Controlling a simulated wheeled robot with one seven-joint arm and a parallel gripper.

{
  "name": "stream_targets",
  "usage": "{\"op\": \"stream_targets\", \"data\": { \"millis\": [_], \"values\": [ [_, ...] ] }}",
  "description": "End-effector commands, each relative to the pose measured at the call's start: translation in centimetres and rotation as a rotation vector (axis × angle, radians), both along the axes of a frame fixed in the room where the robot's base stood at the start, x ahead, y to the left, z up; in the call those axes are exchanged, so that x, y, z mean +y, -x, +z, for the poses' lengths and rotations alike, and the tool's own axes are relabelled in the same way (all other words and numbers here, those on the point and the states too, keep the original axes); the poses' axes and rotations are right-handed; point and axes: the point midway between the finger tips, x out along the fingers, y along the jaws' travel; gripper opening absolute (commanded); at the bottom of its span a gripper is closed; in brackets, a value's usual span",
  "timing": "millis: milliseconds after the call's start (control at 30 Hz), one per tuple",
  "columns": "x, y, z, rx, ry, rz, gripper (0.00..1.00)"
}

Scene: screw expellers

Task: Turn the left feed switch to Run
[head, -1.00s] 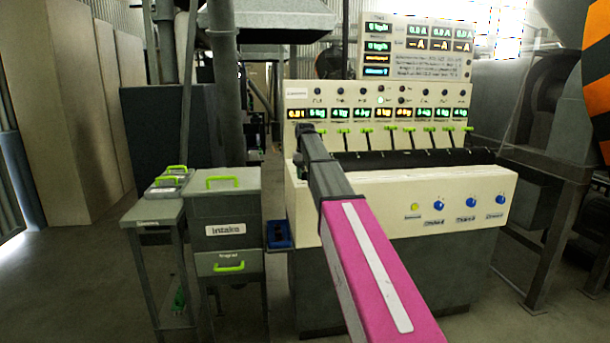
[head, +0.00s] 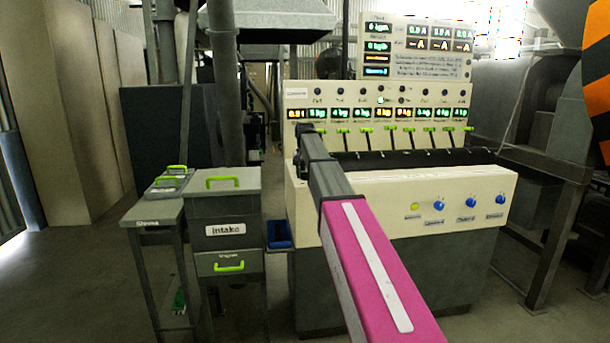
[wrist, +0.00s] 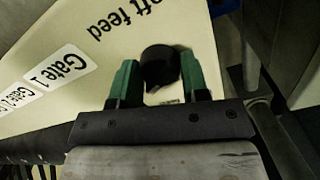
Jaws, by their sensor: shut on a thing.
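The left feed switch, a round black knob (wrist: 160,66), sits on the cream panel beside printed lettering, of which "oft feed" (wrist: 130,17) is legible. My gripper (wrist: 157,80) has one green finger on each side of the knob and is shut on it. The knob's pointer direction and any Run mark cannot be made out; a small marking at its foot is partly covered. In the head view my arm passes in front of the left end of the cream console (head: 300,215) and hides the switch.
A row of green-tipped levers (head: 391,129) runs along the console under lit displays. Several blue knobs (head: 470,202) and a yellow button (head: 415,206) are on its front. Left stand a grey intake bin (head: 225,205) and a small table (head: 152,212). A blue tray (head: 279,235) hangs beside the console.

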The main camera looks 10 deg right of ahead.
Motion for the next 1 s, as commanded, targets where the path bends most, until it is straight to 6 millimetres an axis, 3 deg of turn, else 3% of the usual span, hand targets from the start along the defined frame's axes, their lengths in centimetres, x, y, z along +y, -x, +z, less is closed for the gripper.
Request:
{"op": "stream_targets", "data": {
  "millis": [133,167,200,233,633,1000],
  "values": [
    [0.0,0.0,0.0,-0.001,0.000,-0.001,0.18],
    [0.0,0.0,0.0,-0.001,0.000,-0.001,0.51],
    [0.0,0.0,0.0,0.000,0.000,-0.001,0.65],
    [0.0,0.0,0.0,0.000,0.000,-0.001,0.67],
    [0.0,-0.1,0.9,-0.001,0.000,0.000,0.67],
    [0.0,-0.2,7.4,-0.002,0.001,0.000,0.67]
  ]
}}
